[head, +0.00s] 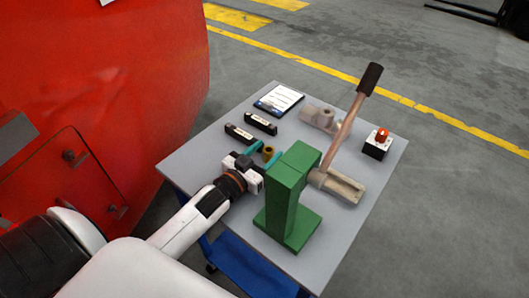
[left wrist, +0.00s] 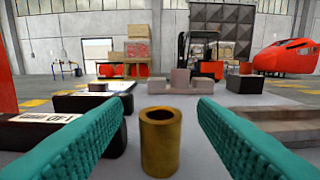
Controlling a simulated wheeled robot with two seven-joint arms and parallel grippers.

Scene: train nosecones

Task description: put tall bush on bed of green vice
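The tall bush, a hollow brass cylinder (head: 268,152), stands upright on the grey table. It also shows in the left wrist view (left wrist: 160,142), between my finger pads. My left gripper (head: 260,156) is open around it, with gaps visible on both sides of the bush between the teal fingers (left wrist: 160,108). The green vice (head: 288,190) stands just to the right, with a long lever and a dark handle. A pale stepped block (head: 345,186), which looks like its bed, lies beside the green body. It is bare where visible. My right gripper is not in view.
Two black labelled blocks (head: 260,123) and a clipboard (head: 278,100) lie behind the bush. A pale fixture (head: 320,117) and a red-button box (head: 377,143) stand farther back and right. A large red nosecone (head: 130,70) stands left of the table (head: 200,158).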

